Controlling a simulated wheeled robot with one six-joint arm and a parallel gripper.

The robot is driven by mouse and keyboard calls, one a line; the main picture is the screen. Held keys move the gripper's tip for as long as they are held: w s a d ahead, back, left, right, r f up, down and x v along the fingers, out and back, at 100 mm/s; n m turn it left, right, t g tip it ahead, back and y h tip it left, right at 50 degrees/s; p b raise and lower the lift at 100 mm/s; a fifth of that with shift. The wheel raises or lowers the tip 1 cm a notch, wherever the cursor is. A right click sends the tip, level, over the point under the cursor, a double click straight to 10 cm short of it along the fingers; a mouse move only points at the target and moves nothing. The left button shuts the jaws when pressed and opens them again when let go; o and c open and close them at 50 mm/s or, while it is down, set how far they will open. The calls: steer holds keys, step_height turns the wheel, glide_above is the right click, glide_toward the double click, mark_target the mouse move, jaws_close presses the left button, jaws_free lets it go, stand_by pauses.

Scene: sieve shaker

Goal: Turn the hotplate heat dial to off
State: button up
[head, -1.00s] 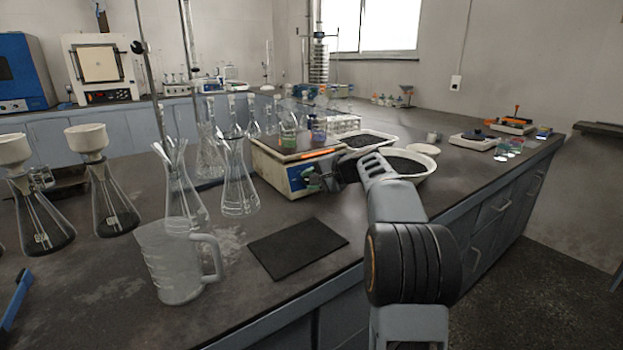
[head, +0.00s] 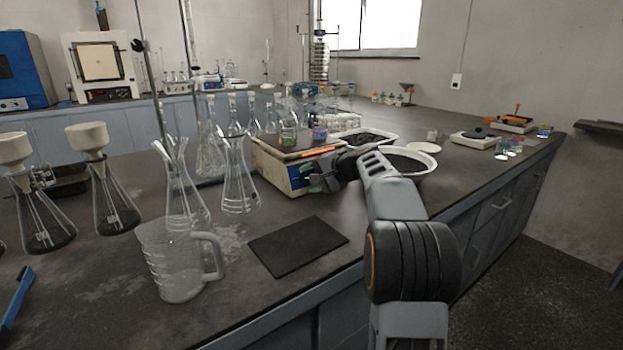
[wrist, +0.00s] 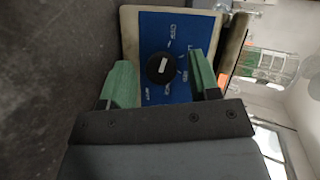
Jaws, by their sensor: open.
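The hotplate (head: 268,170) is a cream box with a blue front panel, standing on the bench. In the wrist view its blue panel (wrist: 184,32) fills the middle top, with white labels around a round black dial (wrist: 161,68). The dial has a pale pointer mark. My gripper (wrist: 163,82) is open, one green finger on each side of the dial in the picture; I cannot tell whether either touches it. In the head view my gripper (head: 318,178) is at the front panel and hides the dial.
Small beakers (head: 289,137) stand on the hotplate's top. A dark mat (head: 298,246), a measuring jug (head: 176,262) and an Erlenmeyer flask (head: 238,185) stand left of my arm. A white basin (head: 428,168) with dark contents is just behind my arm.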

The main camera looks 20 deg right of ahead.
steer(key=p+v, duration=0.3)
steer(key=v, duration=1.1)
steer(key=s+a+r+n+g+h+p, duration=0.1)
steer(key=s+a+r+n+g+p, duration=0.2)
steer(key=a+p, duration=0.45)
steer(key=s+a+r+n+g+h+p, duration=0.1)
steer(key=s+a+r+g+p, duration=0.1)
steer(key=s+a+r+p, duration=0.4)
steer(key=s+a+n+g+h+p, duration=0.1)
steer(key=s+a+n+h+p, duration=0.4)
steer(key=s+p, duration=0.7)
steer(key=a+n+p, duration=0.1)
steer(key=a+p, duration=0.1)
steer(key=p, duration=0.1)
steer(key=shift+s+a+n+g, duration=0.15)
steer(key=shift+s+n+g, duration=0.05)
steer(key=shift+n+g, duration=0.2)
